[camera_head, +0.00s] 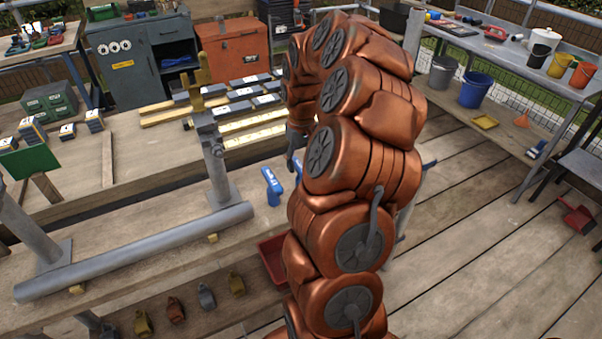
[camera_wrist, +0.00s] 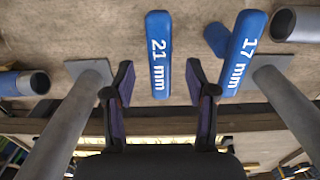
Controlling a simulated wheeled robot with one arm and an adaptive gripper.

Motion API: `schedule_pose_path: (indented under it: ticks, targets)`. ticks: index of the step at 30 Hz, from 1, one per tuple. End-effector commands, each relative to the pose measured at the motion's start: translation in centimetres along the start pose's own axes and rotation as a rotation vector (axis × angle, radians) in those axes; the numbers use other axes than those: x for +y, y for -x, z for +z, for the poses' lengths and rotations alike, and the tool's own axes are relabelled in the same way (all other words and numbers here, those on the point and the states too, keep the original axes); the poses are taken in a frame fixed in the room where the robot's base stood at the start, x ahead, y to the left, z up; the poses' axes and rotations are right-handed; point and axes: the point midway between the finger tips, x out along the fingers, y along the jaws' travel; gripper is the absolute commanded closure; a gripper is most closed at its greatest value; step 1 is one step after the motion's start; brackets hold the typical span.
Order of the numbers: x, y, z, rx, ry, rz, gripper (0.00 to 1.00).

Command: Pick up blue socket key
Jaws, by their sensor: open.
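Two blue socket keys lie on the wooden bench in the wrist view. One, marked "21 mm" (camera_wrist: 158,60), lies ahead of and between my fingers. The other, marked "17 mm" (camera_wrist: 243,52), lies to the right, slightly tilted, with a round blue end beside it. My gripper (camera_wrist: 158,85) is open and empty, its two dark fingers either side of the 21 mm key's lower end in the picture; the height gap is hard to judge. In the head view one blue key (camera_head: 271,187) shows on the bench; another blue piece is partly hidden by my arm.
Grey posts on base plates stand on both sides of my gripper, the left post (camera_wrist: 65,115) and the right post (camera_wrist: 285,105). A long grey pipe (camera_head: 140,252) lies along the bench. A red bin (camera_head: 273,258) sits below the bench edge.

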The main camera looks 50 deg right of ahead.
Motion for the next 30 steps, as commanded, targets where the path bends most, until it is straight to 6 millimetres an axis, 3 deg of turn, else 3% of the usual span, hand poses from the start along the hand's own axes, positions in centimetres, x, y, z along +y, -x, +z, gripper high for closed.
schedule_pose_path:
  ticks: [7,30]
  targets:
    - [0.0,-2.8,0.0,-0.004,0.000,-0.003,0.44]
    - [0.0,-3.2,-0.1,-0.001,0.000,-0.001,0.44]
